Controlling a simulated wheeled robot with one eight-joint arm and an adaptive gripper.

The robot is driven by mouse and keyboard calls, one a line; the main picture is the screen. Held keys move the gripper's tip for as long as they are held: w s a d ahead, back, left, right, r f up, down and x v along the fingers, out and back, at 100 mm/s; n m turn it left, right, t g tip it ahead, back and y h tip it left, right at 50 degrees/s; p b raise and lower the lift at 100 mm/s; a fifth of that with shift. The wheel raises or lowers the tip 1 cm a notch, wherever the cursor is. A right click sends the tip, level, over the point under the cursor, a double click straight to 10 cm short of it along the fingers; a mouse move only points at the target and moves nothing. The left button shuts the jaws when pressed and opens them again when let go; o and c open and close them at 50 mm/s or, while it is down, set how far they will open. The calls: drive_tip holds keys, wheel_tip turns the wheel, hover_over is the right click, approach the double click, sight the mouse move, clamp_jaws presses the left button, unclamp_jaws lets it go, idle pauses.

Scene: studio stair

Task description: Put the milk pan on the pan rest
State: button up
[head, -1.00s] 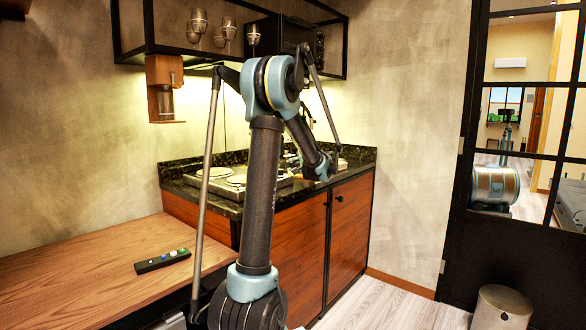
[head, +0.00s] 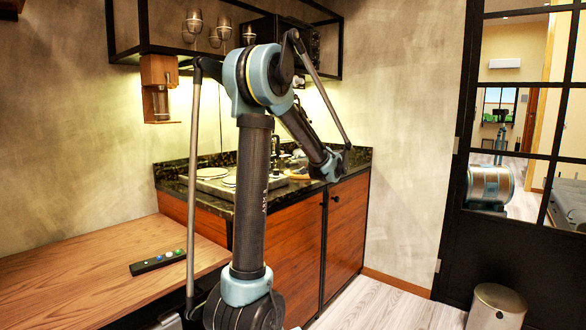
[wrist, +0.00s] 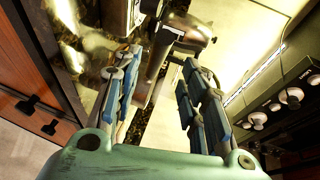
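My gripper (wrist: 162,62) shows in the wrist view with its two blue-padded fingers spread apart. A dark metallic shape with a long narrow part (wrist: 152,68) lies beyond and between the fingers in that view. I cannot tell whether it is the milk pan or the tap, and no contact with the fingers is clear. In the head view my arm reaches over the right part of the counter, and its end hides what lies behind it. A small brownish round item (head: 298,173) lies on the counter there; I cannot tell whether it is the pan rest.
A black shelf frame with hanging cups and a dark appliance hangs above. A wooden table (head: 70,280) holds a remote (head: 158,263). A bin (head: 496,307) stands at right.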

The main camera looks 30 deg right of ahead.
drive_tip(key=v, duration=0.3)
drive_tip(key=shift+s, duration=0.1)
idle(0.5)
